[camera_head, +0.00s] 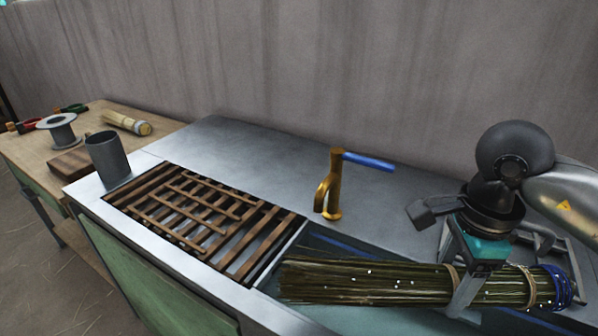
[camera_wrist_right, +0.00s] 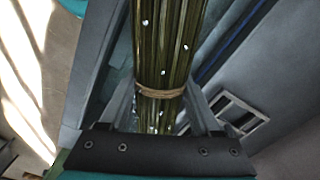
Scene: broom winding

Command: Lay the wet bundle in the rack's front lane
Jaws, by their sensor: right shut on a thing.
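The wet bundle (camera_head: 365,284) is a long sheaf of dark green-brown stalks with white droplets, tied with tan bands and a blue band at its right end. It lies level across the sink basin at the lower right of the head view. My right gripper (camera_head: 462,292) is shut around it near the tan band. The right wrist view shows the bundle (camera_wrist_right: 168,50) running between the fingers. The wooden slatted rack (camera_head: 205,215) is set in the counter left of the basin, with no bundle on it. My left gripper is not in view.
A brass tap (camera_head: 332,188) with a blue lever stands behind the basin. A grey metal cup (camera_head: 108,158) stands at the rack's far left corner. A wooden table (camera_head: 45,150) at the left holds a wire spool (camera_head: 62,132) and a pale bundle (camera_head: 126,122).

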